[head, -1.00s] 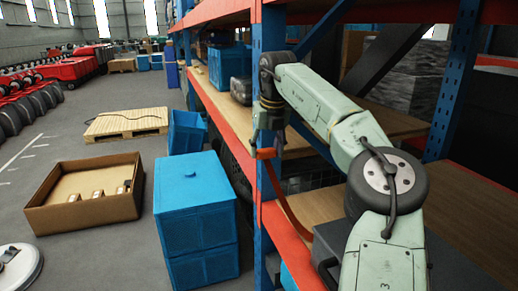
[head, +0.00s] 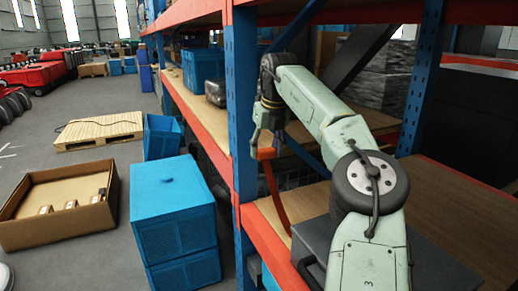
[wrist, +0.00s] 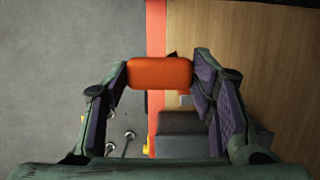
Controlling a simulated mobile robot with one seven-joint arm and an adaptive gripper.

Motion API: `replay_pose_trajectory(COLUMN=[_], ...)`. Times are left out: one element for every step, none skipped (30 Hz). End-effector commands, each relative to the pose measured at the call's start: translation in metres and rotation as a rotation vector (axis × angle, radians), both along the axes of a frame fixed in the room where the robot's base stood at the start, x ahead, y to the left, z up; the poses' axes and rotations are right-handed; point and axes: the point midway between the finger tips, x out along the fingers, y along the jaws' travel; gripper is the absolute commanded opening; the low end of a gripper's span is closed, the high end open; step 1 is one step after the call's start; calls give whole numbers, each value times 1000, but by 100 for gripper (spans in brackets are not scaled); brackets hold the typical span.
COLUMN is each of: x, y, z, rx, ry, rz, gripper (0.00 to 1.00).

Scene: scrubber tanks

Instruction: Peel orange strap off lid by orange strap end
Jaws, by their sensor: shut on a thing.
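The orange strap (head: 275,195) hangs from my gripper (head: 268,143) and runs down to beside a dark grey box (head: 318,235) on the shelf. Its thick orange end (wrist: 160,73) sits between my fingertips in the wrist view, and my gripper is shut on it. The gripper is held above the box, near the shelf's front edge. The grey box also shows below the strap end in the wrist view (wrist: 188,125). I cannot make out a separate lid, or whether the strap's lower end is attached to the box.
A blue upright post (head: 241,110) stands just left of my gripper. The shelf's orange front beam (head: 265,250) runs below. Stacked blue crates (head: 175,205), an open cardboard box (head: 60,205) and a pallet (head: 98,130) stand on the floor at left. Bare wooden shelf (head: 455,215) lies at right.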

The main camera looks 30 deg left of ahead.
Motion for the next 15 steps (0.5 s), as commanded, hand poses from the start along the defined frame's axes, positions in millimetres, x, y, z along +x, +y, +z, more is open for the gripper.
replay_pose_trajectory(x=[3,4,6,8,9,11,12,14,16,17,18,20,22,23,25], y=[-3,-4,-7,-8,-10,-12,-13,-15,-17,-19,-20,-22,-24,-25,-27], z=[0,0,0,0,0,0,0,0,0,0,0,0,0,0,0], rx=[0,0,0,0,0,0,0,0,0,0,0,0,0,0,0], ry=[0,1,1,0,0,0,1,1,1,0,0,1,1,1,0], rz=[-2,-3,-3,-2,-2,-2,-3,-3,-3,-2,-2,-3,-3,-3,-2], gripper=[29,29,29,29,29,29,29,29,29,29,29,29,29,29,29])
